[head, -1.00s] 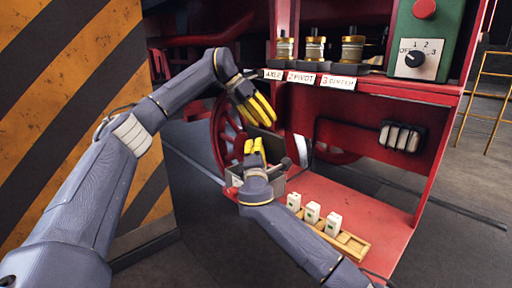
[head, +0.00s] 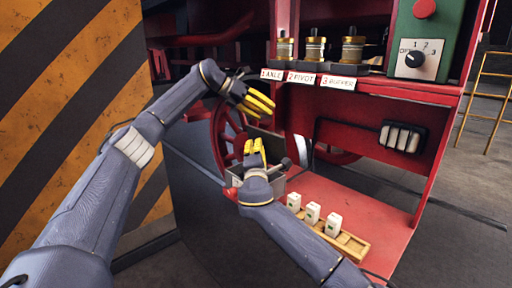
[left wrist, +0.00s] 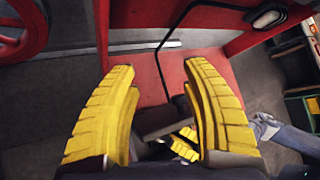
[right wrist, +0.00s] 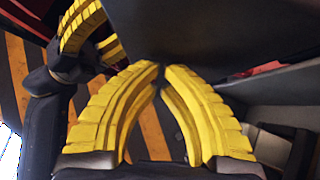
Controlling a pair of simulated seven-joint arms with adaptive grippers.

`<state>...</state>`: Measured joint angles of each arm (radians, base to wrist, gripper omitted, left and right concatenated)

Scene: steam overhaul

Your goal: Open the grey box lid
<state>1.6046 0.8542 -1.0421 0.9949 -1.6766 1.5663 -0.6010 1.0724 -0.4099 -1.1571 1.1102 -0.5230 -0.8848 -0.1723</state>
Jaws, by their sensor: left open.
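The grey box (head: 294,170) stands on the left part of the red shelf, largely hidden behind my right gripper. A dark grey panel, seemingly its lid (head: 266,140), stands raised above it. It also shows as a dark panel in the right wrist view (right wrist: 215,45). My right gripper (head: 254,146) is in front of the panel, its fingertips almost together (right wrist: 161,72); I see nothing clearly between them. My left gripper (head: 262,104) is open and empty above the panel. Its spread fingers show in the left wrist view (left wrist: 160,75), with the right gripper below.
A wooden tray (head: 352,243) with several white blocks is at the shelf's front. Brass pots (head: 316,48) stand on the ledge above, over white labels. A green control panel (head: 421,45) is at upper right. A striped yellow-black panel (head: 70,90) stands at left.

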